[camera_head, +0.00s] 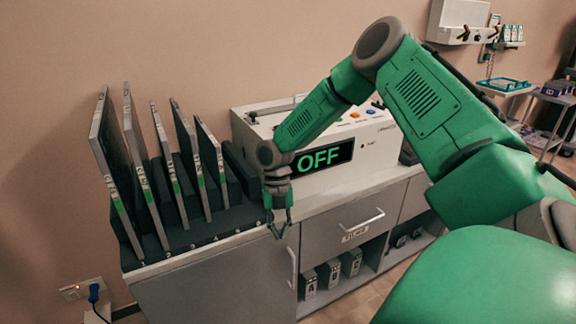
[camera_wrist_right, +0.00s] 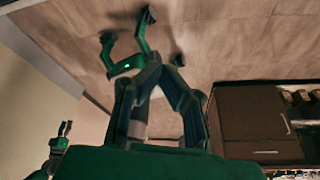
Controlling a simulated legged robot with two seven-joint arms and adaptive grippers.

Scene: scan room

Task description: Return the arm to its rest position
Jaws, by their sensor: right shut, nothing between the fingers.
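My right arm reaches in from the right of the head view and bends down over the front of the cabinet. Its gripper (camera_head: 279,232) points down in front of the cabinet's top edge, left of the white device (camera_head: 375,150). The fingers are shut with nothing between them. The device's dark screen shows OFF in green. My left gripper does not show in the head view. Green and dark jointed parts fill the middle of the right wrist view; I cannot tell which of them belong to a gripper.
Several upright panels (camera_head: 145,190) stand in a dark numbered rack on the cabinet's left part. A drawer with a handle (camera_head: 362,218) is closed below the device. Labelled boxes (camera_head: 331,272) stand on the open shelf. A trolley (camera_head: 545,135) stands far right.

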